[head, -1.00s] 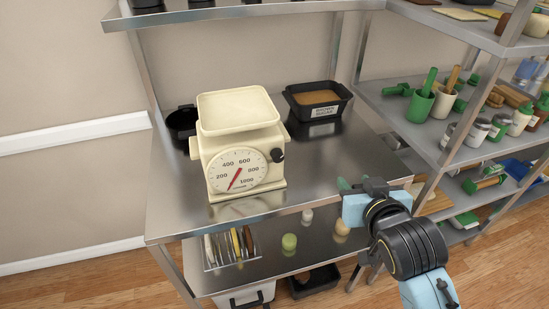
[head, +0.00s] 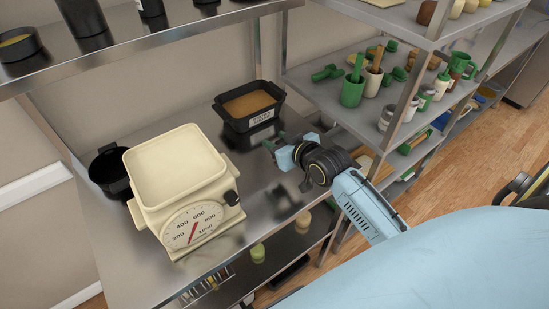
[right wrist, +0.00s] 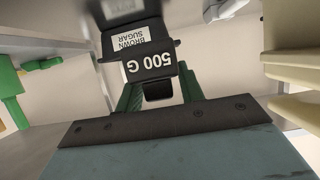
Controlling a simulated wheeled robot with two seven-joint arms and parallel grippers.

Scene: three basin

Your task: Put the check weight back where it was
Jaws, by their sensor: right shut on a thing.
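My right gripper (head: 274,150) is over the steel table, between the cream scale (head: 178,178) and the black brown sugar bin (head: 248,108). In the right wrist view its green fingers (right wrist: 160,93) are shut on the black check weight (right wrist: 150,66), marked "500 G". The brown sugar label on the bin (right wrist: 130,38) shows just beyond the weight. In the head view the weight is mostly hidden by the gripper. The scale pan is empty. Whether the weight touches the table is not clear. My left gripper is not in view.
A black pot (head: 110,172) stands behind the scale at the left. The steel table (head: 270,205) is clear in front of the bin. A rack (head: 335,100) with green and cream cups stands at the right. An upper shelf (head: 130,40) hangs over the back.

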